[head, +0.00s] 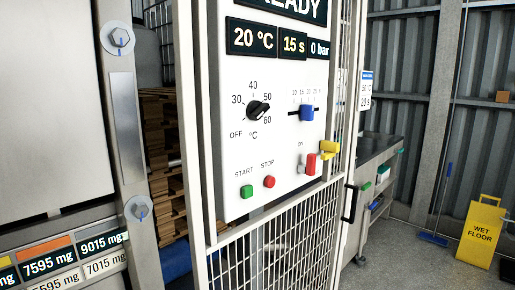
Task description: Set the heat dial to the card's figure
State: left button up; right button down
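The heat dial (258,111) is a black knob on the white control panel (232,185), ringed by OFF, 30, 40, 50 and 60, with °C below. Its bar lies slanted, with one end towards the right between 50 and 60; its exact setting is too small to tell. The display (252,40) above reads 20 °C, with 15 s and 0 bar beside it and READY on top. A white card with a blue header (366,88) hangs right of the panel; its small figures look like 50 °C and 20 s. Neither of my grippers is in view.
A mesh fence surrounds the panel. A yellow wet-floor sign (482,232) stands at right.

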aim_at(255, 108)
jog(key=l, duration=2.6)
jog(key=u, duration=0.9)
jog(key=i+l+u, duration=0.1)
jog(key=i+l, duration=0.15)
jog(key=i, duration=0.2)
